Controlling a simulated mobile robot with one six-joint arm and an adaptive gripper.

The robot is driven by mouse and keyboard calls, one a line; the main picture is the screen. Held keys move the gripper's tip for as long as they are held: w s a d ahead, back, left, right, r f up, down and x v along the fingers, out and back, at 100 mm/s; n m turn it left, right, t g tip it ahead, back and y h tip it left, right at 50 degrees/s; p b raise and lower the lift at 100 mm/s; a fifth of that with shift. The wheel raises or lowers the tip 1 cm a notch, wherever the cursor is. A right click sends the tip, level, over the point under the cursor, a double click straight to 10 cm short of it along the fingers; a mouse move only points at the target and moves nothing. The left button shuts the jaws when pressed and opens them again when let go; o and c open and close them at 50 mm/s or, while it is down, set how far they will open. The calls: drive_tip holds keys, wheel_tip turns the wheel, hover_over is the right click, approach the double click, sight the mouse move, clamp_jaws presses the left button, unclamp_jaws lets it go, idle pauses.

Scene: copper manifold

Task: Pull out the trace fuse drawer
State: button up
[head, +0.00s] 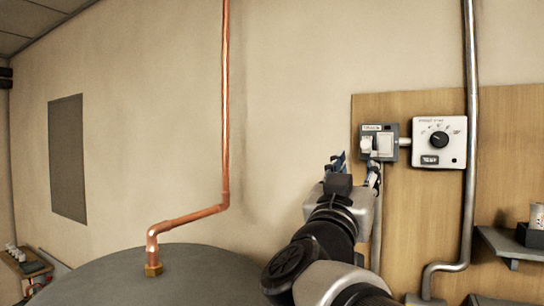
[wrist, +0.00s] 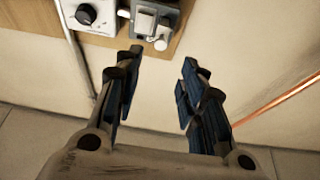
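The trace fuse unit is a small grey box (head: 391,156) on the wooden board, with a dark label at its top. On its face are a white fuse drawer (head: 366,145) at the left and a white square plate (head: 385,145) at the right. In the wrist view the grey box (wrist: 160,6) is at the top, and a pale piece that looks like the drawer (wrist: 160,43) sticks out from it. My gripper (head: 356,168) is open and empty, below and in front of the box; its blue-padded fingers (wrist: 162,60) are apart, with the drawer just beyond the tips.
A white dial box (head: 439,142) with a black knob is right of the fuse unit, joined by a short conduit. A grey vertical pipe (head: 470,200) runs farther right. A copper pipe (head: 226,110) rises from a grey tank (head: 190,280) at the left. A shelf (head: 510,243) is lower right.

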drive_tip(key=shift+v, duration=1.4)
drive_tip(key=s+a+f+n+g+y+b, duration=0.1)
drive_tip(key=a+f+n+y+b, duration=0.3)
drive_tip(key=f, duration=0.7)
drive_tip(key=s+a+f+n+g+y+b, duration=0.1)
drive_tip(key=a+f+n+g+y+b, duration=0.15)
drive_tip(key=f+y+b, duration=0.6)
drive_tip(key=s+a+f+n+g+y+b, duration=0.1)
drive_tip(key=s+a+f+n+y+b, duration=0.2)
drive_tip(key=f, duration=1.1)
drive_tip(key=s+d+f+m+g+h+b, duration=0.1)
drive_tip(key=s+d+f+g+b, duration=0.1)
drive_tip(key=s+f, duration=0.4)
drive_tip(key=s+d+f+g+h+b, duration=0.1)
drive_tip(key=s+f+g, duration=0.3)
drive_tip(key=f, duration=0.9)
drive_tip(key=s+d+f+m+g+h+b, duration=0.1)
drive_tip(key=s+d+f+g+b, duration=0.1)
drive_tip(key=s+f, duration=0.6)
drive_tip(key=shift+d+f+m+g+b, duration=0.35)
drive_tip(key=shift+f+g+b, duration=0.3)
drive_tip(key=shift+g+b, duration=0.35)
drive_tip(key=shift+s, duration=0.15)
drive_tip(key=shift+c, duration=0.3)
